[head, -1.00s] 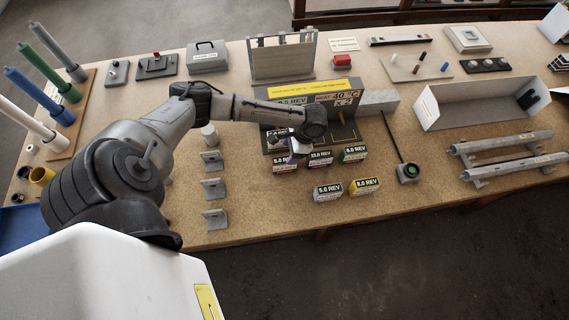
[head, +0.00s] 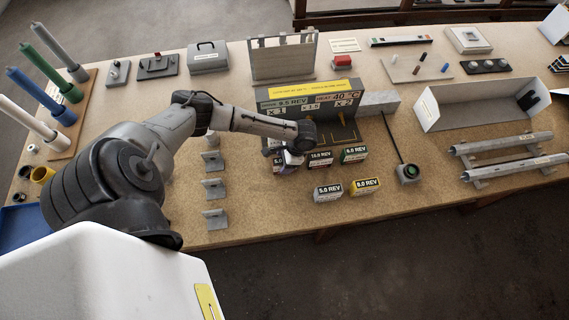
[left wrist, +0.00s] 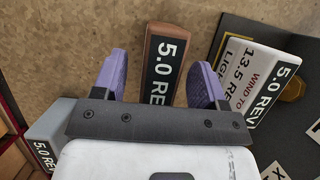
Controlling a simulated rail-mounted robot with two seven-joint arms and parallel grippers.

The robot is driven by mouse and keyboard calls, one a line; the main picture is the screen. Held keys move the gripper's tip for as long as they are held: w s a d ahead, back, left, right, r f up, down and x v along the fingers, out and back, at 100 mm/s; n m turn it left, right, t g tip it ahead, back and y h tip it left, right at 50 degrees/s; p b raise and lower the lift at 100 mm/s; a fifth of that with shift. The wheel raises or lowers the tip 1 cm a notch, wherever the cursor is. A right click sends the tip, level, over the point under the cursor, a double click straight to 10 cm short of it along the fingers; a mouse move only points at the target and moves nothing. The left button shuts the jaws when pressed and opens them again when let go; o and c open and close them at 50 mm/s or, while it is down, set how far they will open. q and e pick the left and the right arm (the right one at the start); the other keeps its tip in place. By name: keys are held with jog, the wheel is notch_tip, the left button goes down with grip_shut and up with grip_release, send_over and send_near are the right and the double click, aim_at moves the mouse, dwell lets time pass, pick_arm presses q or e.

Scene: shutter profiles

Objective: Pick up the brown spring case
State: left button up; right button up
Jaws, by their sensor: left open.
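The brown spring case (left wrist: 157,62) shows in the left wrist view, with a black label reading 5.0 REV. It lies between the two purple fingers of my left gripper (left wrist: 160,78), with a visible gap on both sides in the picture. The fingers are open and not closed on it. I cannot tell how far their tips reach down beside the case. In the head view my left gripper (head: 290,158) is over the left end of the back row of cases and hides most of what is under it. My right gripper is not in view.
A white case (left wrist: 238,75) and a grey case (left wrist: 52,128) are close by in the left wrist view. In the head view, a green case (head: 354,155), a grey case (head: 328,193) and a yellow case (head: 365,187) stand nearby. A grey signed block (head: 345,88) stands behind.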

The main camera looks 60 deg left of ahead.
pick_arm(q)
jog(key=shift+f, duration=0.25)
dwell(0.6)
jog(key=shift+c, duration=0.5)
jog(key=c, duration=1.1)
